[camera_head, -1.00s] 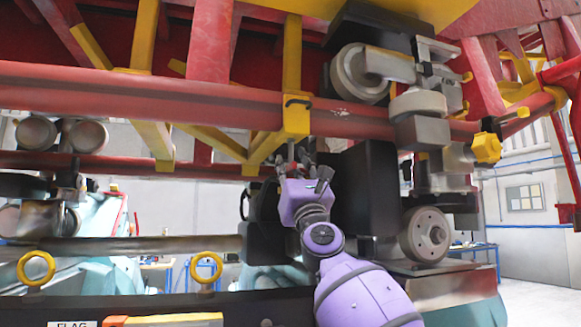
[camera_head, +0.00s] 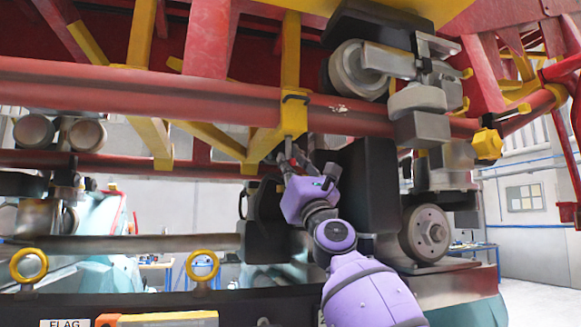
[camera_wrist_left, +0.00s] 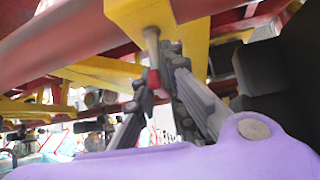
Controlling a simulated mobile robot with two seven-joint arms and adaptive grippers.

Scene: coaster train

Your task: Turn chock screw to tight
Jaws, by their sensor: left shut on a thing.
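The chock screw (camera_head: 288,147) hangs from the underside of a yellow block on the red rail. In the left wrist view it is a grey shaft (camera_wrist_left: 151,42) with a red lower part. My purple left gripper (camera_head: 294,161) reaches up from below. Its dark fingers (camera_wrist_left: 160,80) are around the red lower part and shut on it. The fingers hide some of this part, and the screw's tightness cannot be told. My right gripper is not in view.
The yellow block (camera_head: 265,143) and red rail (camera_head: 180,92) lie just above the gripper. A black housing (camera_head: 368,190) stands close to its right, with a grey wheel (camera_head: 427,233) beyond. Yellow ring bolts (camera_head: 202,266) stand lower left.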

